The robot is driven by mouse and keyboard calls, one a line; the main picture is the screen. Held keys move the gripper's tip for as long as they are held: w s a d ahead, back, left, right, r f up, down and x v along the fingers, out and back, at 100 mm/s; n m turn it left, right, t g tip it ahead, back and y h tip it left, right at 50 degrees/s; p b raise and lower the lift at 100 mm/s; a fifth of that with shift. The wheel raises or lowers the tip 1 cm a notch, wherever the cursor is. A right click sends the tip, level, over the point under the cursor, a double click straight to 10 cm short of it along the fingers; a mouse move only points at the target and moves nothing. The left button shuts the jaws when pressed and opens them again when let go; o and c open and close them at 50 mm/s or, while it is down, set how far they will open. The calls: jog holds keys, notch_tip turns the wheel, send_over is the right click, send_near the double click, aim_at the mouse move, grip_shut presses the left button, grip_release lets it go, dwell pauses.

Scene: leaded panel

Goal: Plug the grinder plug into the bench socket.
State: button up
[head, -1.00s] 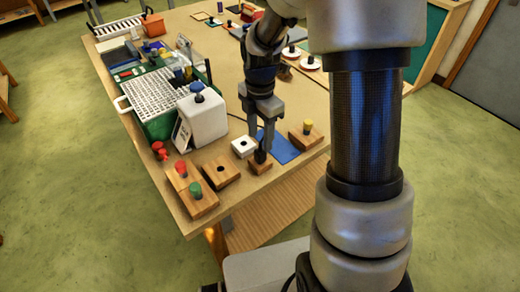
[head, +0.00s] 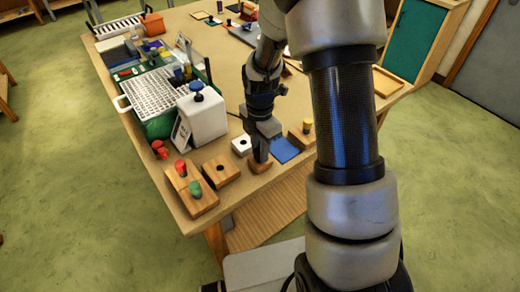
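A white box-shaped machine with a blue knob (head: 202,118), which looks like the grinder, stands near the left edge of the bench. A small white square block with a dark hole (head: 242,146), which may be the bench socket, lies on the bench in front of it. My gripper (head: 261,156) points down just right of the white block, over a small wooden block (head: 260,168). Its fingertips look close together at or just above that block. I cannot make out a plug; the fingertips are small and dark, and what lies between them is hidden.
A blue mat (head: 285,150) and a yellow-knobbed block (head: 304,134) lie right. A green tray (head: 158,127) stands behind left.

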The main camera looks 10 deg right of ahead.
grip_shut()
jog(key=shift+r+p, duration=0.65)
jog(key=shift+r, duration=0.25)
dwell(0.9)
jog(key=shift+r+p, duration=0.4)
jog(key=shift+r, duration=0.2)
